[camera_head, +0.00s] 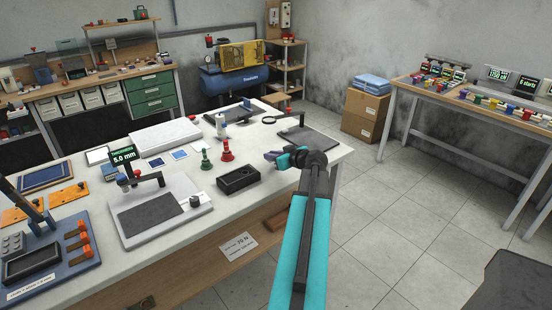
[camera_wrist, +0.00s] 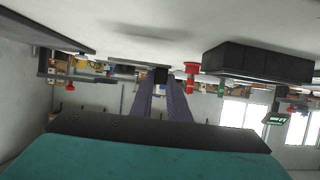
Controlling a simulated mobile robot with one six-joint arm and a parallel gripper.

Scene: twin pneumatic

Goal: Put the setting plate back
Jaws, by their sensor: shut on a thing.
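My gripper (camera_head: 270,156) is over the right part of the white-topped bench (camera_head: 262,205), low above its top and beside the black recessed block (camera_head: 238,180). In the wrist view, which looks upside down, the two purple fingers of my gripper (camera_wrist: 162,80) close on a small dark piece (camera_wrist: 161,75) at their tips. Its full shape is hidden, so I cannot tell for sure that it is the setting plate. The black block also shows in the wrist view (camera_wrist: 258,62), apart from my fingers.
A red stemmed piece (camera_head: 226,150) and a green one (camera_head: 205,160) stand behind the block. A dark plate with a post (camera_head: 306,138) lies behind my gripper. A gauge stand (camera_head: 160,208) is at the left. The floor (camera_head: 400,225) on the right is clear.

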